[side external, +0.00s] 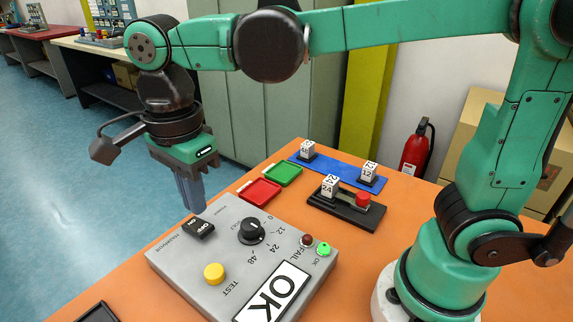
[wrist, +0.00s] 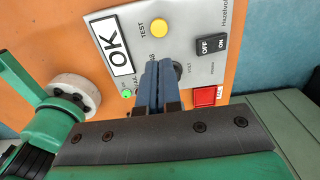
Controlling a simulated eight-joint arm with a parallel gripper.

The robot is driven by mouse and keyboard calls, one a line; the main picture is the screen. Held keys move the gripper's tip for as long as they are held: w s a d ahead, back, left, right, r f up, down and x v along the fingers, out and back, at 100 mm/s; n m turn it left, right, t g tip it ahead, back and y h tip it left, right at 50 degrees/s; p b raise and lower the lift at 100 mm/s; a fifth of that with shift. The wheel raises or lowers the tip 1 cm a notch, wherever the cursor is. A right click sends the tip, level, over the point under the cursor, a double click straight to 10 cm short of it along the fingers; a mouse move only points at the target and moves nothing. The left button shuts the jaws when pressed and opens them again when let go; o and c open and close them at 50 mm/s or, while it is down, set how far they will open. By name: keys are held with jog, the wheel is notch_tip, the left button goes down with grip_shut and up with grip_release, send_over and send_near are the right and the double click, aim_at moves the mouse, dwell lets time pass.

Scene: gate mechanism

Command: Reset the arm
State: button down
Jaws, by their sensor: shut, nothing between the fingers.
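My gripper (side external: 192,193) is shut and empty, pointing down above the far left corner of a grey control box, near its black ON/OFF switch. In the wrist view my gripper (wrist: 159,64) shows its two blue fingers together in front of the box. The grey box (side external: 190,262) has a black rotary knob (side external: 251,231), a yellow TEST button (side external: 214,273), a black switch (side external: 198,228) and a display reading OK (side external: 271,297). The green OK lamp (side external: 323,249) looks lit. The red FAIL lamp (side external: 307,240) looks dark.
Behind the box lie a red tray (side external: 259,192), a green tray (side external: 283,174), a blue strip (side external: 335,174) with two numbered blocks, and a black fixture (side external: 340,207) holding a "24" block and a red button. The orange table's (side external: 130,290) left edge is near my gripper.

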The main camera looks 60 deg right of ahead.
jog(key=s+d+f+n+t, duration=0.1)
jog(key=d+n+t, duration=0.2)
jog(key=d+n, duration=0.4)
jog(key=s+d+f+n+t, duration=0.1)
jog(key=d+f+n+t, duration=0.1)
jog(key=d+n+t, duration=0.2)
jog(key=shift+d+f+n, duration=0.3)
jog(key=shift+d+n, duration=1.15)
jog(key=shift+n, duration=2.05)
